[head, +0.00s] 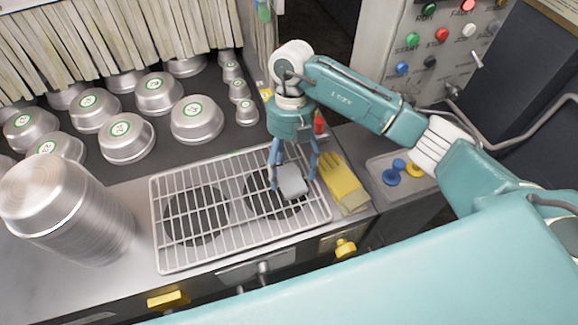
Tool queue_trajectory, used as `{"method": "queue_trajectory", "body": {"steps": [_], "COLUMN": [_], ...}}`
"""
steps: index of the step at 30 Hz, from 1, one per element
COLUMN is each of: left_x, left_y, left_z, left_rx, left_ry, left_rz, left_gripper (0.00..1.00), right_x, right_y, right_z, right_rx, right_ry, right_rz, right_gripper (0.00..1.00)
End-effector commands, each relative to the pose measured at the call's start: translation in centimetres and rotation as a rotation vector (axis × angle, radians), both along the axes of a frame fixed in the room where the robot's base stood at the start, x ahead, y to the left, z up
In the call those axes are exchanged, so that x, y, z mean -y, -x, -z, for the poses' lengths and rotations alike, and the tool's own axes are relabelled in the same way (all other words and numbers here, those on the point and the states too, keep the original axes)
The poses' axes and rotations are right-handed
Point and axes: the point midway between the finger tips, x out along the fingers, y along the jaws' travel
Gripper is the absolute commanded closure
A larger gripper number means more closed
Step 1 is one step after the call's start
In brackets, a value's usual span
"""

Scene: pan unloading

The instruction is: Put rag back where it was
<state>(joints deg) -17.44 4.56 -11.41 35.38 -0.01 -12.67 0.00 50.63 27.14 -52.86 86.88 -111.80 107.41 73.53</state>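A small grey folded piece (292,182), which looks like the rag, is at the right part of a wire rack (222,224), over a dark round burner. My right gripper (293,182) points down over it, fingers spread, one on each side of the grey piece. The left finger is close to its edge and a small gap seems to show at the right finger. I cannot tell whether the piece rests on the rack or sits just above it. My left gripper is not in view.
Yellow gloves (343,184) lie right of the rack. Beyond them a grey tray (412,175) holds blue and yellow knobs. A tall stack of metal pans (68,212) stands at left. A control panel (433,45) is at back right.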

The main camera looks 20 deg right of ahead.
Motion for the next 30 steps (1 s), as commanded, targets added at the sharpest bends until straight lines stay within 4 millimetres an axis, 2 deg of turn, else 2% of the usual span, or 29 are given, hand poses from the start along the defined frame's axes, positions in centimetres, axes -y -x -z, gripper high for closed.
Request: {"method": "queue_trajectory", "body": {"steps": [7,11,14,21,24,30], "left_x": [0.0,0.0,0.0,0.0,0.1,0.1], "left_y": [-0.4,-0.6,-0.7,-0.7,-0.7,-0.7], "left_z": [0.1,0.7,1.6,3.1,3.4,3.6], "left_rx": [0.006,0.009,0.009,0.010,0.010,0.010], "left_ry": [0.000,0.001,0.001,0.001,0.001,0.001], "left_rz": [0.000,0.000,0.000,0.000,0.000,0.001], "left_gripper": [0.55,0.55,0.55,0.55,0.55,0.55], "right_x": [0.0,0.1,0.3,0.9,1.0,1.2], "right_y": [-0.1,-0.4,-0.9,-2.2,-2.5,-2.8], "right_z": [-0.1,-1.1,-2.7,-8.0,-9.7,-11.4], "right_rx": [0.001,0.003,0.006,0.007,0.005,0.001], "right_ry": [0.000,-0.001,-0.001,0.002,0.002,0.000], "right_rz": [0.000,0.000,-0.001,0.001,0.002,0.000], "right_gripper": [0.24,0.24,0.24,0.24,0.24,0.24]}}
